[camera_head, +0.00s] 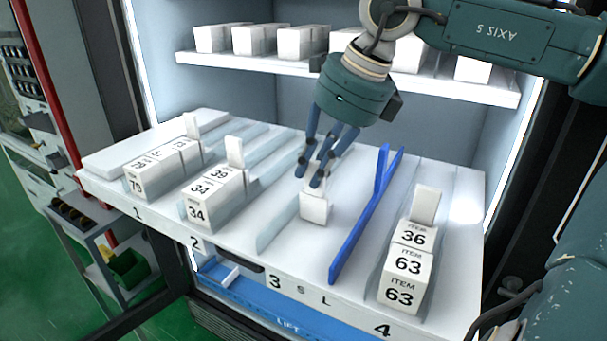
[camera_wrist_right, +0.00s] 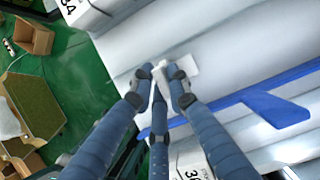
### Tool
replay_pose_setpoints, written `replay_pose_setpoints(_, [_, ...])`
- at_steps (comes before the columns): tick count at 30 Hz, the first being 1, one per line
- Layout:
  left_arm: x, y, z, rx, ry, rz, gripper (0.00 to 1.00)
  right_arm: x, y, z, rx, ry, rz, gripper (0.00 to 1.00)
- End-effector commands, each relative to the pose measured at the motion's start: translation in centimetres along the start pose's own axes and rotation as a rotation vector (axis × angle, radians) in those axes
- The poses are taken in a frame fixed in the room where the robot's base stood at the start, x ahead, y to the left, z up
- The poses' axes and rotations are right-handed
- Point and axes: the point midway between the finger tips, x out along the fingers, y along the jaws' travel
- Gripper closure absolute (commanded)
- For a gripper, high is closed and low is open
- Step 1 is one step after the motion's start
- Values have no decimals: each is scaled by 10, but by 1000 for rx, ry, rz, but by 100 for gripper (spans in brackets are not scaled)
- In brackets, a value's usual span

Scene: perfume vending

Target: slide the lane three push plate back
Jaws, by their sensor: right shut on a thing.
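The lane three push plate (camera_head: 314,208) is a small white block standing near the middle of lane three on the white shelf (camera_head: 300,250), behind the printed 3. No item box shows in front of it in that lane. My right gripper (camera_head: 318,172) reaches down from above, with its blue fingers shut on the plate's upper part. In the right wrist view, the fingertips (camera_wrist_right: 160,80) close around the white plate (camera_wrist_right: 188,66). The fingers hide part of the plate's top. My left gripper is not in view.
A tall blue divider (camera_head: 360,225) stands right of lane three, and a low pale divider (camera_head: 280,215) stands left. Item boxes (camera_head: 400,275) fill lane four's front; boxes (camera_head: 208,200) also stand in lane two. An upper shelf (camera_head: 290,63) with white boxes is behind.

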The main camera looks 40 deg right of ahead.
Motion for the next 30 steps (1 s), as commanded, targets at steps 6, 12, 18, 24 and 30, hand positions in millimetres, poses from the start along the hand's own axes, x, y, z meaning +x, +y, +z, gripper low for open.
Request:
replay_pose_setpoints(6, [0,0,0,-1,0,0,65,-1,0,2,-1,-7,-1,100])
replay_pose_setpoints(12, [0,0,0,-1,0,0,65,-1,1,1,-1,-5,0,65])
replay_pose_setpoints(18, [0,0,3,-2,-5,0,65,-1,1,1,-1,-3,0,65])
replay_pose_setpoints(24, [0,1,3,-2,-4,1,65,-20,0,2,1,-6,-3,65])
replay_pose_setpoints(30, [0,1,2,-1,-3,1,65,-63,0,2,1,-8,-4,65])
